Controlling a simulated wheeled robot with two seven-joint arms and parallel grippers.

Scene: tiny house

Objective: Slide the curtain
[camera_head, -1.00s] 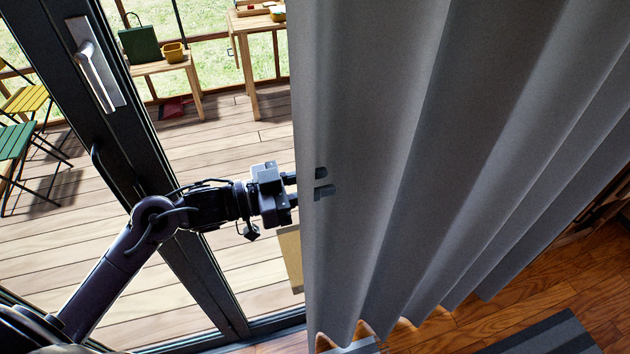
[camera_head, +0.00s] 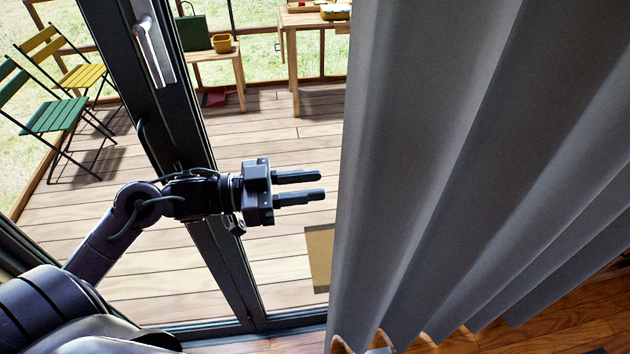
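The grey pleated curtain (camera_head: 430,170) hangs in folds over the right half of the head view, its left edge near the middle. My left gripper (camera_head: 324,185) is left of that edge, in front of the glass door. Its two dark fingers point right toward the curtain, with a gap between them and nothing held. The fingertips show whole and appear just short of the curtain's edge; I cannot tell the exact depth gap. My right gripper is not in view.
A dark-framed glass door (camera_head: 185,130) with a grey handle (camera_head: 153,50) stands behind my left arm. Outside are a wooden deck, a green chair (camera_head: 55,115), a yellow chair (camera_head: 83,75) and wooden tables. Wooden floor (camera_head: 540,335) shows at the lower right.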

